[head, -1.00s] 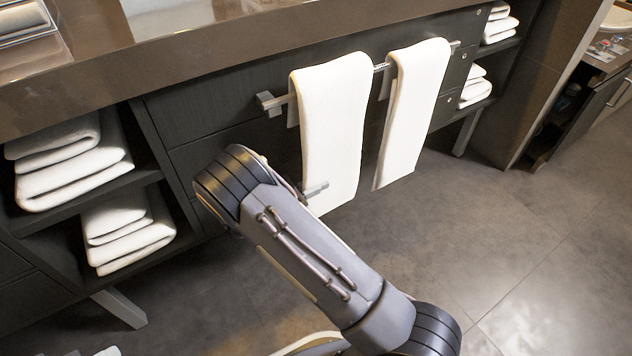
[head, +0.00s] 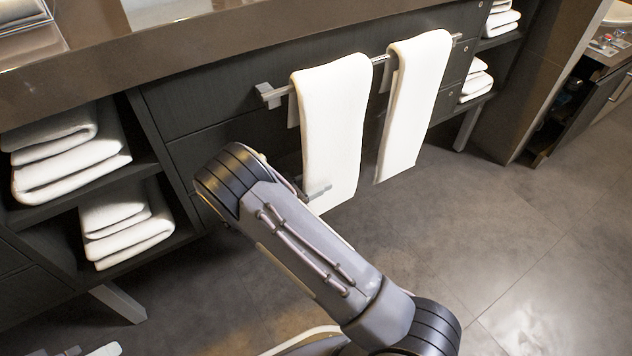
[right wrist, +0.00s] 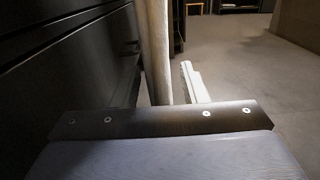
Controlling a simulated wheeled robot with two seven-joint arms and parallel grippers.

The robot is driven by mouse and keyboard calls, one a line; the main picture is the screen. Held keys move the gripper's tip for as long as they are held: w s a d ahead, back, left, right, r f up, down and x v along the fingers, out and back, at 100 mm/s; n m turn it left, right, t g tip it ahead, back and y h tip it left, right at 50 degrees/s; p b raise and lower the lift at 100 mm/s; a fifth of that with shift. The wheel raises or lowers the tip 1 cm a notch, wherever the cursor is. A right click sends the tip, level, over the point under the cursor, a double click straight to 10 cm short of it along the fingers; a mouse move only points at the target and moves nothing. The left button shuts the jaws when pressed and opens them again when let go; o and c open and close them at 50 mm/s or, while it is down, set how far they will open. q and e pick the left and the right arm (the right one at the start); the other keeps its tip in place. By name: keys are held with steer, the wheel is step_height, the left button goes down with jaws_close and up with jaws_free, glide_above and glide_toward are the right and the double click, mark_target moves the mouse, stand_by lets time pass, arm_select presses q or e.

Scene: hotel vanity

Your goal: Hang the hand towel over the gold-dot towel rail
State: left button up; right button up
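Two white towels hang side by side over one metal towel rail (head: 275,95) on the dark vanity front: a left towel (head: 332,125) and a right towel (head: 412,100). I cannot make out a gold dot. My right gripper (head: 317,190) is mostly hidden behind my arm. One finger shows in front of the left towel's lower part. A grey and white piece at the bottom left may be my left gripper (head: 88,351).
Folded white towels fill the left shelves (head: 75,160) and right shelves (head: 476,80). The brown countertop (head: 200,50) overhangs the rail. A vanity leg (head: 118,302) stands at lower left. The floor (head: 520,220) at right is open.

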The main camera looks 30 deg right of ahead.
mark_target(304, 188)
steer(key=shift+a, duration=0.1)
steer(key=a, duration=0.2)
steer(key=a+p, duration=0.1)
steer(key=a, duration=0.1)
steer(key=a+p, duration=0.1)
steer(key=a, duration=0.1)
steer(key=shift+s+a, duration=0.15)
steer(key=shift+s, duration=0.1)
steer(key=shift+a, duration=0.65)
